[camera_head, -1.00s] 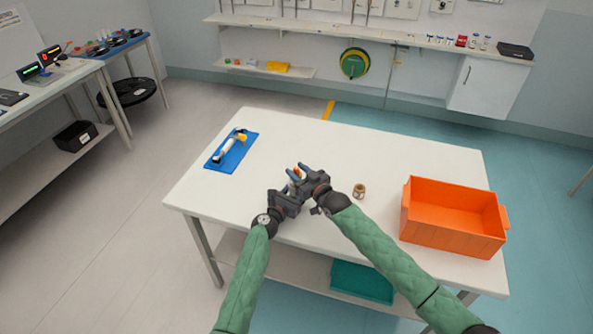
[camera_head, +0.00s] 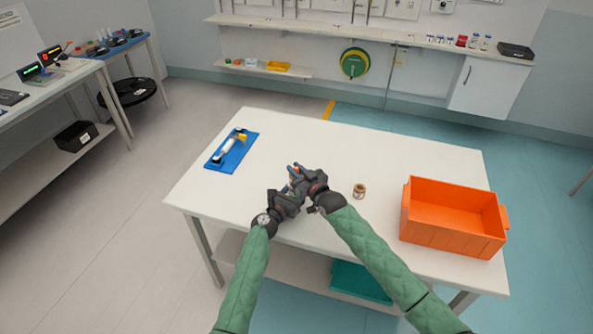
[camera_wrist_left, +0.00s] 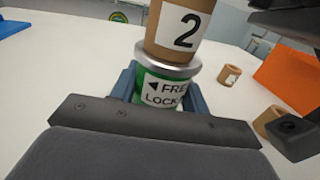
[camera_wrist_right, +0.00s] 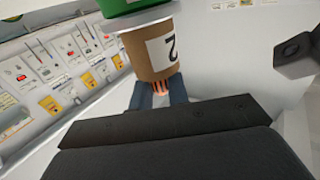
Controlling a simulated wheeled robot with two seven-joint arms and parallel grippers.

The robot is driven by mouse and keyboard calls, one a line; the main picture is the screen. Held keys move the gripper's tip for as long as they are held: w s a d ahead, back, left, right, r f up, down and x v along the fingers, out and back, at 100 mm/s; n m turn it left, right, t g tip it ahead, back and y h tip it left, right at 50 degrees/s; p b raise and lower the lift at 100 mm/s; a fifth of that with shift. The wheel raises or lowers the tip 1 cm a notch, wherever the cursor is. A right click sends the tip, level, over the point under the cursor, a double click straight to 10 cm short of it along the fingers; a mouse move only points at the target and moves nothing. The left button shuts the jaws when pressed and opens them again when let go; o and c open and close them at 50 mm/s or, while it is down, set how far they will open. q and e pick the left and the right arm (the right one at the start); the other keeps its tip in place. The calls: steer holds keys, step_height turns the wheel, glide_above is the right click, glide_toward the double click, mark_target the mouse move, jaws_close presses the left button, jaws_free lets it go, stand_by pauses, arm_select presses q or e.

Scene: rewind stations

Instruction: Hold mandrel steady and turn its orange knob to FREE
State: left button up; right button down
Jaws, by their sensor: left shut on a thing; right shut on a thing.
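The mandrel's green body (camera_wrist_left: 160,92), labelled FREE and LOCK, sits between my left gripper's blue fingers in the left wrist view. A black arrow is printed beside FREE. A silver collar and a brown core (camera_wrist_left: 178,28) marked 2 sit above it. In the right wrist view the orange knob (camera_wrist_right: 160,88) shows in small part at the core's end, between my right gripper's (camera_wrist_right: 159,95) blue fingers. My left gripper (camera_wrist_left: 162,88) is shut on the green body. In the head view both grippers meet above the table, hiding most of the mandrel. I cannot read the knob's setting.
A small brown core (camera_head: 359,191) stands on the white table (camera_head: 400,150), right of my grippers. An orange crate (camera_head: 452,238) stands at the table's right. A blue mat (camera_head: 222,163) with a white and yellow tool lies at the left. The table's back middle is clear.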

steer(key=shift+a+r+m+t+h, duration=0.1)
steer(key=shift+m+t+h, duration=0.45)
steer(key=shift+h, duration=0.25)
steer(key=shift+m+h, duration=0.25)
steer(key=shift+h, duration=0.05)
steer(key=c, duration=1.4)
jaws_free()
steer(key=v, duration=1.2)
arm_select(q)
steer(key=o, duration=1.2)
